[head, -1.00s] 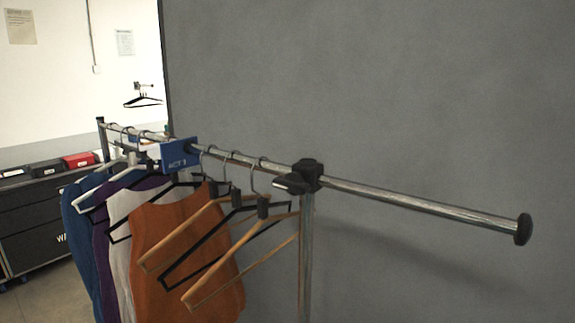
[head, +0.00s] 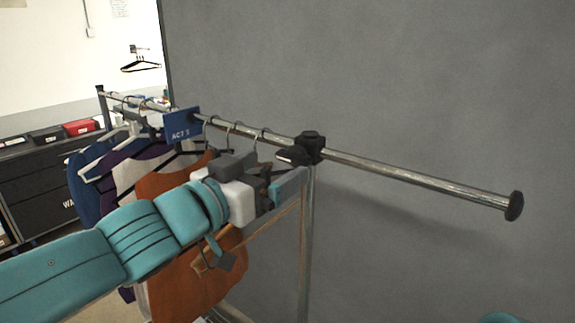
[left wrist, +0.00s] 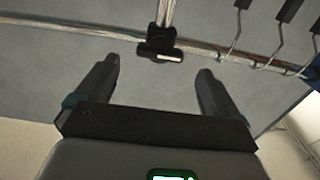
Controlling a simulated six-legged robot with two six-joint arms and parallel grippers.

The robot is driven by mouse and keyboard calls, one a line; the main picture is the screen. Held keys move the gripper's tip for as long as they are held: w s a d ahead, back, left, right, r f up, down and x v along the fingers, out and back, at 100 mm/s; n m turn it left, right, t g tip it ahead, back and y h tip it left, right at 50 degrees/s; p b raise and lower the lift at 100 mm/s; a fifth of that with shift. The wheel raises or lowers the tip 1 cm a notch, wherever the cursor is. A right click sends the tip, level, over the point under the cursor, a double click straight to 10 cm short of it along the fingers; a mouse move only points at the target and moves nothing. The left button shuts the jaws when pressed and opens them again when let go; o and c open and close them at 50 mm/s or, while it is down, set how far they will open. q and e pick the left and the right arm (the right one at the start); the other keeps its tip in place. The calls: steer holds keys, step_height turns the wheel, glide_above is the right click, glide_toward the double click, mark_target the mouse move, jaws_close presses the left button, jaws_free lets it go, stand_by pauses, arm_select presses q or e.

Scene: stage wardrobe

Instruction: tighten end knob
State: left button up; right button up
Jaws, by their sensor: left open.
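The rail's black joint knob (head: 310,148) sits where the chrome rail meets the upright post (head: 307,240), with a small side lever at its left. It also shows in the left wrist view (left wrist: 158,45), just beyond my fingertips and roughly between them. My left gripper (head: 284,180) is just left of and below the knob in the head view. In the left wrist view its two dark fingers (left wrist: 157,72) are spread apart with nothing between them. A black round cap (head: 514,205) closes the rail's free right end. My right gripper does not show.
Garments such as an orange one (head: 205,275) and several hangers crowd the rail to the left, partly behind my left arm. A blue sign (head: 182,125) hangs on the rail. A grey wall (head: 400,80) stands behind. The rail's right part is clear.

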mark_target(289, 159)
arm_select(q)
steer(key=x, duration=0.4)
steer(key=shift+w+d+r, duration=0.1)
steer(key=shift+w+d, duration=0.2)
steer(key=shift+w, duration=0.2)
steer(key=shift+s, duration=0.15)
steer(key=c, duration=1.1)
steer(key=shift+o, duration=0.3)
